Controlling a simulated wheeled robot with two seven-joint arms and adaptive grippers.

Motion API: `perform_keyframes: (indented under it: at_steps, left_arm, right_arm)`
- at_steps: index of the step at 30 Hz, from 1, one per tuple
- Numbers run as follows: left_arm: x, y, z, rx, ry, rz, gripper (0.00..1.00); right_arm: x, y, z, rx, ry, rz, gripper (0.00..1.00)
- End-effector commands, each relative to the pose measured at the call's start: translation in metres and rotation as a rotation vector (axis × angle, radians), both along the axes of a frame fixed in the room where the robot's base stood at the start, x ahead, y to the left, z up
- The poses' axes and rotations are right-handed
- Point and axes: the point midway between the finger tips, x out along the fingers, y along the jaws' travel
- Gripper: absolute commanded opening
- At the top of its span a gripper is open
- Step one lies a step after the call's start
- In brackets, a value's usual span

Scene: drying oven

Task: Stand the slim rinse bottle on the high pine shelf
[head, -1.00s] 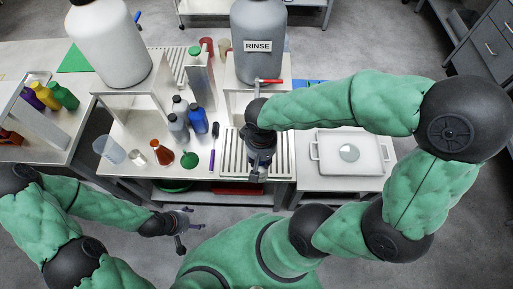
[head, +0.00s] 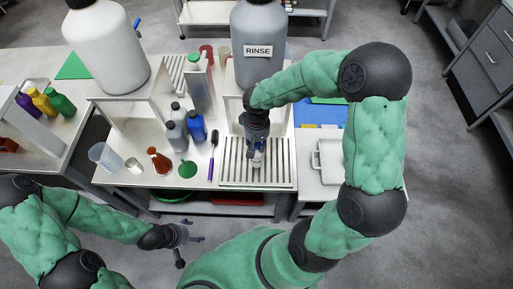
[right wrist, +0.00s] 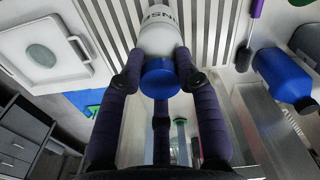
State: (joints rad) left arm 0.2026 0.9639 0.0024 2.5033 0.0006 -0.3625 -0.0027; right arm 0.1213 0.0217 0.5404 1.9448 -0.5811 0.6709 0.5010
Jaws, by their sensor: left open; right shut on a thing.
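My right gripper (head: 257,152) is shut on a slim pale bottle (head: 258,160) over the white slatted rack (head: 228,165). In the right wrist view the bottle (right wrist: 160,38) has a blue cap (right wrist: 160,79) and dark lettering, partly cut off; the fingers close around it. I cannot tell whether its base touches the slats. My left gripper (head: 182,240) is open and empty, in front of the bench and low. I cannot pick out a pine-coloured shelf in either view.
A large grey tank (head: 258,30) labelled RINSE stands behind my right gripper; a white tank (head: 105,45) stands left. Grey bottles (head: 176,135), a blue bottle (head: 196,127) and a brown flask (head: 159,163) stand left of the rack. A white tray (head: 330,160) is on the right.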

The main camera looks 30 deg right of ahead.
Motion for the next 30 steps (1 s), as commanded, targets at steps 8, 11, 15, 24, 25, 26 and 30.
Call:
perform_keyframes:
  at_steps: [8, 11, 15, 24, 25, 26, 30]
  left_arm:
    - [0.000, 0.000, -0.014, 0.000, 0.000, 0.000, 0.73]
    - [0.000, 0.000, -0.014, 0.000, 0.000, 0.000, 0.73]
    - [0.000, 0.000, -0.013, 0.000, 0.000, 0.000, 0.73]
    - [0.000, 0.000, -0.013, 0.000, 0.000, 0.000, 0.73]
    - [0.000, 0.000, -0.013, 0.000, 0.000, 0.000, 0.73]
    - [0.000, 0.000, -0.013, 0.000, 0.000, 0.000, 0.73]
    - [0.000, 0.000, -0.013, 0.000, 0.000, 0.000, 0.73]
  right_arm:
    - [0.005, -0.002, -0.036, 0.000, 0.002, 0.001, 0.00]
    - [0.005, -0.003, -0.038, 0.000, -0.001, 0.001, 0.00]
    - [0.005, -0.002, -0.037, 0.000, -0.001, 0.001, 0.00]
    - [0.005, -0.002, -0.037, 0.000, 0.001, 0.001, 0.59]
    - [0.005, -0.002, -0.037, 0.000, 0.001, 0.000, 0.59]
    - [0.005, -0.002, -0.037, 0.000, 0.001, 0.000, 0.59]
    - [0.005, -0.002, -0.036, 0.000, 0.000, 0.000, 0.59]
